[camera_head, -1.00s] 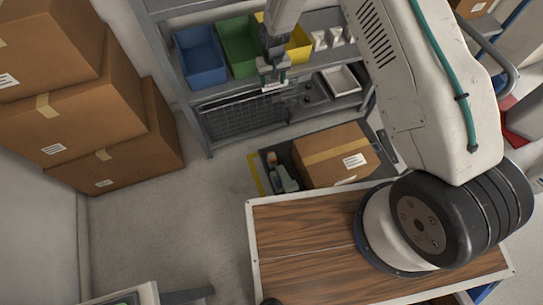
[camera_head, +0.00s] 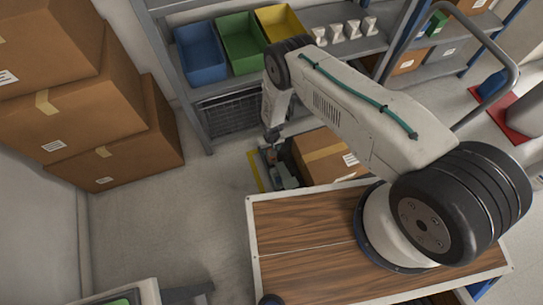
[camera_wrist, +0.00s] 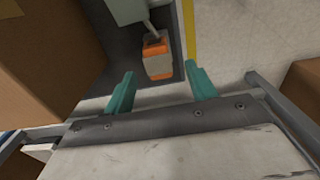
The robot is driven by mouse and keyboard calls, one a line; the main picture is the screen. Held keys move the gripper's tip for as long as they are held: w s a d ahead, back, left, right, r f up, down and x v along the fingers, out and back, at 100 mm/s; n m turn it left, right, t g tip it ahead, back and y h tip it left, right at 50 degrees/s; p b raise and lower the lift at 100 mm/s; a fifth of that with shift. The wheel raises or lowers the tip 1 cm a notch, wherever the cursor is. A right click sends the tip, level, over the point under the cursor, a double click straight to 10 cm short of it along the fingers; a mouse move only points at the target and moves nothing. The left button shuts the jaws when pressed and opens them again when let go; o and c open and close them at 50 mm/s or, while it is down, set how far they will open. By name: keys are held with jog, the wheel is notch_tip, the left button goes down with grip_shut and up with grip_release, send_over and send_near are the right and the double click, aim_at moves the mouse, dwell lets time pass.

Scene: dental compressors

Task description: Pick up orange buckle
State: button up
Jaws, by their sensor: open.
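The orange buckle (camera_wrist: 157,47) shows in the wrist view as a small block with orange ends and a pale middle. The buckle appears in line with the gap, beyond the fingertips. In the head view my gripper (camera_head: 271,138) hangs low over the dark platform by the cardboard box; the buckle is too small to make out clearly there.
A cardboard box (camera_head: 324,152) stands close beside the buckle and also fills the left of the wrist view (camera_wrist: 45,60). A shelf with blue (camera_head: 200,53), green and yellow bins stands behind. Stacked boxes (camera_head: 90,110) are at left. A wood-topped surface (camera_head: 300,230) is in front.

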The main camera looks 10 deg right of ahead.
notch_tip(320, 180, down, 5)
jog(key=shift+d+r, duration=0.1)
jog(key=shift+d, duration=0.05)
jog(key=c, duration=1.1)
jog(key=shift+r, duration=0.15)
